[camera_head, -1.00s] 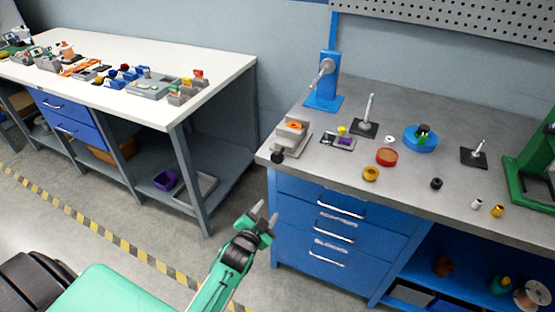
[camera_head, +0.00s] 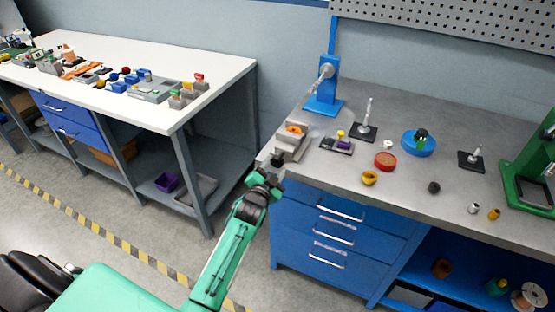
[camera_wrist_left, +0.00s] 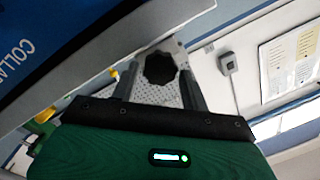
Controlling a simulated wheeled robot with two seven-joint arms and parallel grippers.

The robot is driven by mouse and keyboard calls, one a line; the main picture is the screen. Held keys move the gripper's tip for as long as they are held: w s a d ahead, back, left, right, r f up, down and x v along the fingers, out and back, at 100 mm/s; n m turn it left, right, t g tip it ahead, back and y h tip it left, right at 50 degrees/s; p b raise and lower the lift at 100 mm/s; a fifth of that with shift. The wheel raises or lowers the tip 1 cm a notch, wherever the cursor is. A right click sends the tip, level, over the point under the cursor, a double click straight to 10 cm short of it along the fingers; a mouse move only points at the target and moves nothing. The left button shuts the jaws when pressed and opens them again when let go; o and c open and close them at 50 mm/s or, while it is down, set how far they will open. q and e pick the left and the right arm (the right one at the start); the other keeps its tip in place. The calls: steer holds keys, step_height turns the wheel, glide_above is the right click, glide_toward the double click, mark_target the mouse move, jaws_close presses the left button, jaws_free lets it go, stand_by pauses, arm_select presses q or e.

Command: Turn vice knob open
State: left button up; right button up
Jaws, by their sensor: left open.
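The grey vice (camera_head: 291,142) with an orange piece in it sits at the left front corner of the grey-topped bench. Its black knob (camera_head: 277,160) faces the front edge. In the left wrist view the dark, lobed knob (camera_wrist_left: 159,68) lies between or just beyond my two fingertips. My left gripper (camera_head: 269,172) is open at the bench edge, right by the knob. I cannot tell whether the fingers touch it. My right gripper is out of view.
A red dish (camera_head: 385,160), a yellow ring (camera_head: 369,178) and a blue round tray (camera_head: 418,143) stand right of the vice. A blue stand (camera_head: 325,95) rises behind it. Blue drawers (camera_head: 340,225) lie below the bench top. Floor is free left of the bench.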

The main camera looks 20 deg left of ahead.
mark_target(276, 164)
arm_select(q)
steer(key=shift+w+a, duration=0.15)
steer(key=shift+w, duration=1.5)
steer(key=c, duration=0.7)
steer(key=shift+n+p, duration=0.3)
